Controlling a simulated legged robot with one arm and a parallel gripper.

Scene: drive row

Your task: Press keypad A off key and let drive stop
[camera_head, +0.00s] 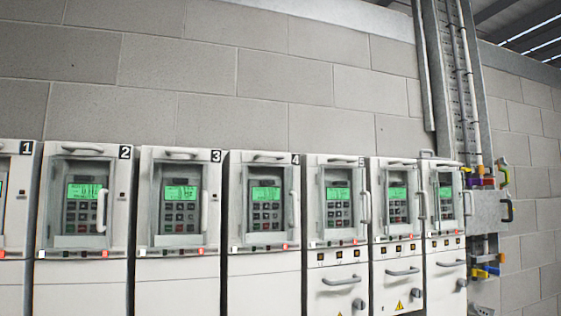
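A row of white drive cabinets stands along the wall in the head view, with number labels 1 to 5 readable on the nearer ones. Cabinet 2 (82,285) has a keypad (83,206) with a lit green screen behind a framed window. Similar keypads show on cabinet 3 (180,208), cabinet 4 (266,207) and cabinet 5 (338,206). Cabinet 1 (14,285) is cut off by the left edge. I cannot read a letter A on any keypad, and the key labels are too small to read. My gripper is not in view.
A grey block wall (250,85) rises behind the cabinets. A vertical cable tray (455,80) runs down at the right, above a metal box (488,208) with coloured parts. Handles stick out from the cabinet fronts, such as the door handle (101,211) on cabinet 2. The floor is out of view.

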